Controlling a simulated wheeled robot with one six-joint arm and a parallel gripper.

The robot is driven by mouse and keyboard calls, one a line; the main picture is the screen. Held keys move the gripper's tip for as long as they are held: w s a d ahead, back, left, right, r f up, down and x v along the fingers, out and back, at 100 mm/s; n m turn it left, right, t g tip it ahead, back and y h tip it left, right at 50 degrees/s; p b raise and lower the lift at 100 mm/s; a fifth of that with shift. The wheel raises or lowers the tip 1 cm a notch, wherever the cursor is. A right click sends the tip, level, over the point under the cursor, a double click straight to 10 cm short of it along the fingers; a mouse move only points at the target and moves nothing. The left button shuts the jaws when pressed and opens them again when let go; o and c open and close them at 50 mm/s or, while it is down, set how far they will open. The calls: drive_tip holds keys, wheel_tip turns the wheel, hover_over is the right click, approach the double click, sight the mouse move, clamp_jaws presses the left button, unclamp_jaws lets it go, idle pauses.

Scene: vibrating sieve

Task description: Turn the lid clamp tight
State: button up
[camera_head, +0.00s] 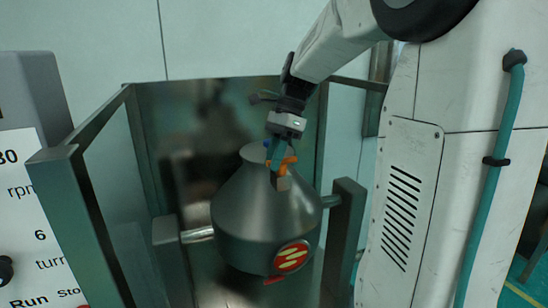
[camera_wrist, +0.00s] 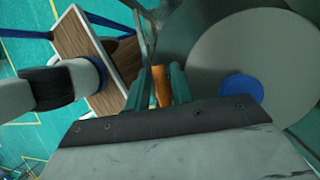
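The orange lid clamp (camera_head: 289,161) is at the narrow top of a dark grey cone-shaped vessel (camera_head: 245,207). My gripper (camera_head: 279,163) reaches down to it from above. In the wrist view the orange clamp (camera_wrist: 162,86) stands between the two teal fingers (camera_wrist: 163,88), which sit close on both sides, so the gripper looks shut on it. Parts of the clamp and of the vessel's mouth are hidden behind the fingers and wrist. A round blue part (camera_wrist: 241,88) shows on a grey disc to the right of the fingers in the wrist view.
A control panel (camera_head: 25,200) with rpm and turn readings stands at the left. A wood-topped table or cart (camera_wrist: 98,60) shows in the wrist view.

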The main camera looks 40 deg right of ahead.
clamp_jaws()
drive_tip(key=shift+n, duration=0.4)
drive_tip(key=n, duration=0.1)
drive_tip(key=n+g, duration=0.1)
drive_tip(key=n, duration=0.1)
drive_tip(key=shift+s+a+g, duration=0.1)
drive_tip(key=shift+s+g, duration=0.2)
drive_tip(key=n+h, duration=0.1)
drive_tip(key=n, duration=0.1)
drive_tip(key=n+g, duration=0.1)
drive_tip(key=n, duration=0.1)
drive_tip(key=shift+s+n+h, duration=0.3)
drive_tip(key=shift+s+h, duration=0.05)
drive_tip(key=shift+h, duration=0.05)
drive_tip(key=n+h, duration=0.1)
drive_tip(key=n, duration=0.1)
drive_tip(key=n+g, duration=0.1)
drive_tip(key=n, duration=0.1)
drive_tip(key=shift+s+d+h, duration=0.2)
drive_tip(key=shift+s+h, duration=0.15)
drive_tip(key=shift+h, duration=0.05)
drive_tip(key=n, duration=0.1)
drive_tip(key=n+h, duration=0.1)
drive_tip(key=n, duration=0.1)
drive_tip(key=n+h, duration=0.1)
drive_tip(key=n, duration=0.1)
drive_tip(key=shift+s+d+g, duration=0.25)
drive_tip(key=shift+d+g, duration=0.05)
drive_tip(key=shift+d, duration=0.05)
drive_tip(key=shift+n, duration=0.3)
